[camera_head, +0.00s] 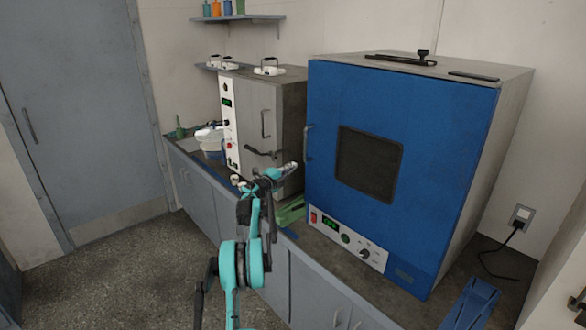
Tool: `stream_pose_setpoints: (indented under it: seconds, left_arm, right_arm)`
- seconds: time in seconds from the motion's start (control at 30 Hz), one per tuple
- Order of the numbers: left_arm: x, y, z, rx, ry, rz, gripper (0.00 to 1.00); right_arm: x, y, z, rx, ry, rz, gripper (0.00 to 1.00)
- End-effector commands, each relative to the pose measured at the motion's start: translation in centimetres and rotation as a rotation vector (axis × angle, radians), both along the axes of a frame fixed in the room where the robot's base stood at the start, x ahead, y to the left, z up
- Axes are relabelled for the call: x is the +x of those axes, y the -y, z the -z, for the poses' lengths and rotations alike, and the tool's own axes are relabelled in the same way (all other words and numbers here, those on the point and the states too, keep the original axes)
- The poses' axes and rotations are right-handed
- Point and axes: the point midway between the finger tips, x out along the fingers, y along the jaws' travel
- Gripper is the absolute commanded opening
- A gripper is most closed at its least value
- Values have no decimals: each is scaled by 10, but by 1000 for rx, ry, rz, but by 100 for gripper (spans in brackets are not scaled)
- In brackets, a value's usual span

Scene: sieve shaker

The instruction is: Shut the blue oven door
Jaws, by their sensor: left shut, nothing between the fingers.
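The blue oven (430,150) stands on the counter at the right. Its blue door (315,190) has a dark window and a grey handle (307,143) on its left edge. The door looks flush with the oven's front; I cannot tell if a small gap is left. My left gripper (292,167), on a teal and black arm, is shut and empty. In the picture it is just left of the door's left edge, below the handle, and in front of the grey oven. I cannot tell its distance from the door. My right gripper is not in view.
A smaller grey oven (290,110) stands left of the blue one. A blue rack (470,304) lies at the front right. The floor (130,270) at the left is clear.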

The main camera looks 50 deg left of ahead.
Motion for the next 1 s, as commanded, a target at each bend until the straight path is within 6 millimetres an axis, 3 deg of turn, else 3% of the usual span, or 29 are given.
stream_pose_setpoints:
  seconds: [0.5,1.0]
  left_arm:
    - [-56,-52,-1,0,0,2,0]
    - [-62,-57,0,0,0,1,0]
  right_arm:
    - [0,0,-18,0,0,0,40]
    - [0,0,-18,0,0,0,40]
